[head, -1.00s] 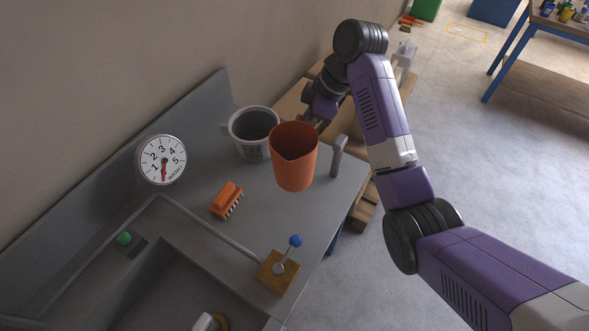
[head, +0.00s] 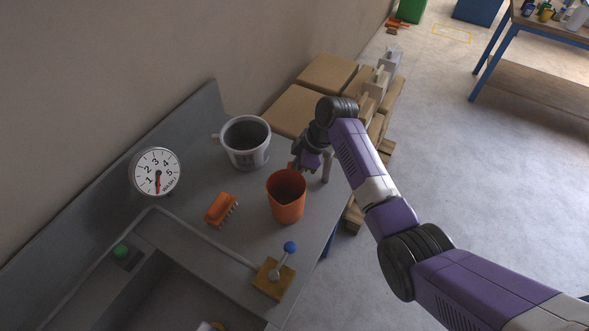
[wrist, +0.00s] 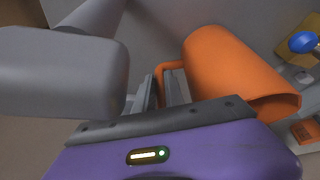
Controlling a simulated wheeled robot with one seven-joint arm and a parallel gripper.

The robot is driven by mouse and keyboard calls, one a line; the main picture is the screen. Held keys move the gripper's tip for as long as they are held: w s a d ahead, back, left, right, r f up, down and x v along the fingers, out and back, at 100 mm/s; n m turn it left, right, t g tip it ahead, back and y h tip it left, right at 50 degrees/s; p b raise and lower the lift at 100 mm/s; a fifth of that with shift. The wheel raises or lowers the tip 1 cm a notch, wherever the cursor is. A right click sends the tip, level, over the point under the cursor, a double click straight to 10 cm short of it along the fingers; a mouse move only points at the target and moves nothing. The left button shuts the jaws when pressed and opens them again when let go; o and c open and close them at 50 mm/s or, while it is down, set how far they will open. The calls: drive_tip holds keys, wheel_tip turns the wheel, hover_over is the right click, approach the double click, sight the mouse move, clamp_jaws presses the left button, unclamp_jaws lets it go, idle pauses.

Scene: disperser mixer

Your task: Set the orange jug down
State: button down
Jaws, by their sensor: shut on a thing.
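The orange jug (head: 286,200) is upright at the right part of the grey worktop (head: 208,181) in the head view. Its base looks at or very near the surface; I cannot tell whether it touches. My gripper (head: 301,166) is behind the jug and shut on its handle. In the wrist view the fingers (wrist: 164,92) close on the handle beside the orange jug (wrist: 232,72). The fingertips are mostly hidden by the jug in the head view.
A grey-white jug (head: 246,143) stands behind left. A blue-knobbed lever (head: 282,263) on a wooden block is in front. A dial (head: 155,171) is at the left.

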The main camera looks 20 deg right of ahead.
drive_tip(key=c, duration=1.4)
unclamp_jaws()
drive_tip(key=b+v, duration=0.2)
drive_tip(key=v, duration=1)
